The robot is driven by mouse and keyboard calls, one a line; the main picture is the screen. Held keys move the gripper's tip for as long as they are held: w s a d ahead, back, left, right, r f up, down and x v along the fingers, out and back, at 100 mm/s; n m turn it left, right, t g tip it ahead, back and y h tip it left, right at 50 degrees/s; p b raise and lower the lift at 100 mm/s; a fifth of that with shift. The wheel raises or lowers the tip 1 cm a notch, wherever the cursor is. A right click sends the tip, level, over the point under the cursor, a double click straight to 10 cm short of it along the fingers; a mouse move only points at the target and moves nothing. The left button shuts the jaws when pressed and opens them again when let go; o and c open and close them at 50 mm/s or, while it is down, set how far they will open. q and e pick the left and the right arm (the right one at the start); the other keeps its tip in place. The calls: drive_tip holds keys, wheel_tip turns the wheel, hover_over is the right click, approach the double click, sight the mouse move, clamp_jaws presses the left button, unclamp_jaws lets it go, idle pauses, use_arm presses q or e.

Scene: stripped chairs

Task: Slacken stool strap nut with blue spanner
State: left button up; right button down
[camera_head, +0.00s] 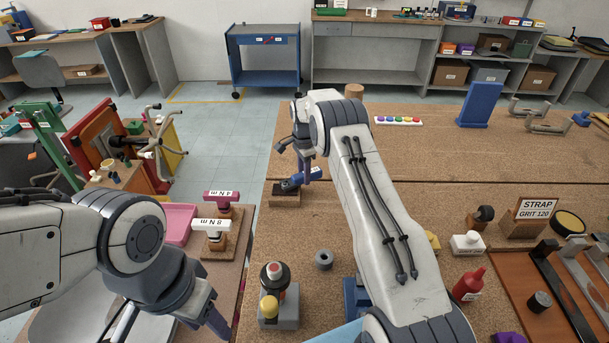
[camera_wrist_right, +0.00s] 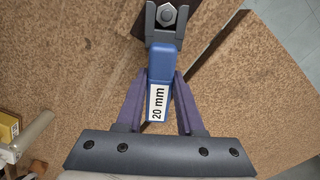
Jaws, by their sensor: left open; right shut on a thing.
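The blue spanner (camera_wrist_right: 160,65), marked 20 mm, is gripped by its handle between the purple fingers of my right gripper (camera_wrist_right: 162,82). Its dark forked head points away from the gripper, and a hex nut (camera_wrist_right: 167,15) shows between the two prongs. I cannot tell how deeply the nut sits in the fork. In the head view, the spanner (camera_head: 312,173) and right gripper (camera_head: 303,178) are over a small brown block with a dark fitting (camera_head: 287,188) at the bench's left edge. My left gripper (camera_head: 205,322) is open and empty, low at the left.
Torque tools marked 4 Nm (camera_head: 220,196) and 8 Nm (camera_head: 210,226) stand on the left bench beside a pink tray (camera_head: 178,222). Bench behind the spanner is mostly clear.

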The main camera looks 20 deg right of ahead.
sight(318, 169)
drive_tip(key=shift+s, duration=0.1)
idle(0.3)
drive_tip(key=shift+d, duration=2.45)
drive_tip(key=shift+r, duration=0.15)
drive_tip(key=shift+r+p, duration=1.35)
drive_tip(key=shift+r, duration=1.05)
